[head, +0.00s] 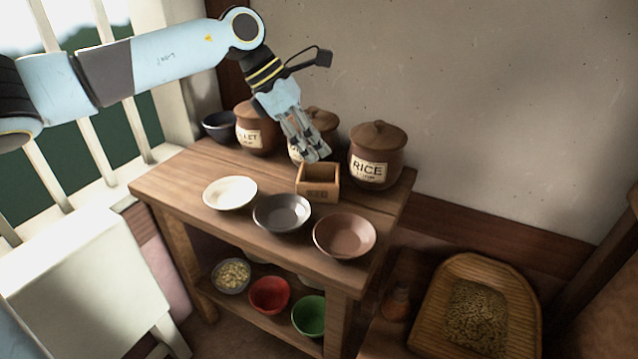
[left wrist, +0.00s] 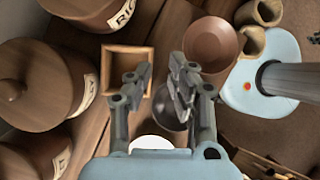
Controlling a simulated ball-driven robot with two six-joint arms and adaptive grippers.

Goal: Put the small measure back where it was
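The small measure, a square open wooden box (head: 318,182), stands upright on the wooden table between the lidded jars and the front bowls. Its near face carries a dark mark. It also shows in the left wrist view, rim uppermost (left wrist: 104,72). My left gripper (head: 314,154) points down just behind and above the box. In the left wrist view its fingers (left wrist: 161,70) are apart with nothing between them; one overlaps the box's right side, the other lies over the grey bowl. Whether a finger touches the box is not clear. My right gripper is not in view.
Lidded jars stand behind, one labelled RICE (head: 377,150). White (head: 230,192), grey (head: 282,212) and brown (head: 344,235) bowls line the table's front. A dark bowl (head: 219,125) sits at the back left. Red and green bowls are on the lower shelf; a grain tray (head: 435,315) is right.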

